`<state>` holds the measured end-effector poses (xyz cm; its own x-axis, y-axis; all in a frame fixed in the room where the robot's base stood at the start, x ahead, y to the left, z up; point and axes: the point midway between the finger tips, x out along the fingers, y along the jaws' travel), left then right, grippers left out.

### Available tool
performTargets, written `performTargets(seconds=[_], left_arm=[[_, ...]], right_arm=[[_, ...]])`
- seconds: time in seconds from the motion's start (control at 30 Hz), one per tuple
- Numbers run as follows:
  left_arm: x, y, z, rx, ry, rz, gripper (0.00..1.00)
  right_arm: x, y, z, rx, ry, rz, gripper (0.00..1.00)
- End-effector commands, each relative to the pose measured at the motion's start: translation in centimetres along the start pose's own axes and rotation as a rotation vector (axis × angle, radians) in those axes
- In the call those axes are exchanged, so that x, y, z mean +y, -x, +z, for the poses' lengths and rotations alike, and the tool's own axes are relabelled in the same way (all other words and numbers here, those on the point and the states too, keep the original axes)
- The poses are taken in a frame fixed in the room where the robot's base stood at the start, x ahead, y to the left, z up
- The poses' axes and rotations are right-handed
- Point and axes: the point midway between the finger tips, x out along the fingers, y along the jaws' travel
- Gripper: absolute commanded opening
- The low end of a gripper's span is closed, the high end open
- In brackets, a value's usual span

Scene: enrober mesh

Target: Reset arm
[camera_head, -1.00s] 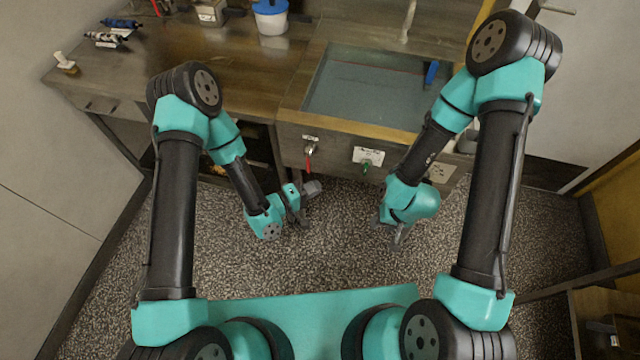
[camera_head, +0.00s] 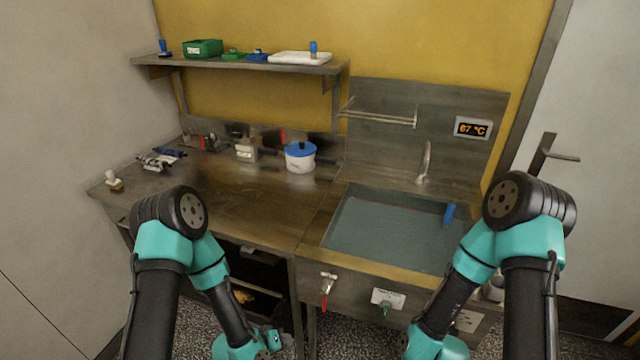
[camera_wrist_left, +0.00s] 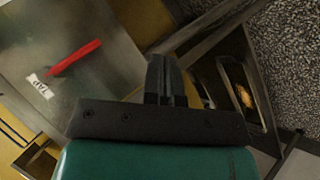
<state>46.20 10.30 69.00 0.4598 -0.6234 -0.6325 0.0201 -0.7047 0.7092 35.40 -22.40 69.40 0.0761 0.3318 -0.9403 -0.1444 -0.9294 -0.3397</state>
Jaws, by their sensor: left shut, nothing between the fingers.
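My left gripper (camera_wrist_left: 166,78) shows in the left wrist view with its dark fingers together and nothing between them. In the head view my left gripper (camera_head: 286,345) is at the bottom edge, partly cut off, in front of the cabinet below the counter. My left arm hangs bent down at the left. My right arm comes down at the right in front of the sink, and its gripper is below the picture's edge.
A counter (camera_head: 240,205) with a sink basin (camera_head: 385,235) stands ahead. A red-handled valve (camera_head: 326,290) and a green-handled one (camera_head: 386,312) stick out of its front. A white pot with a blue lid (camera_head: 300,158) stands on the counter. A shelf (camera_head: 240,66) hangs above.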

Motion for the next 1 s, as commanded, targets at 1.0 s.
performTargets(seconds=[1.0], left_arm=[[-8.5, 12.8, 5.3, -0.359, -0.002, -0.456, 0.0]], right_arm=[[0.0, 0.0, 0.0, 0.0, 0.0, 0.0, 0.43]])
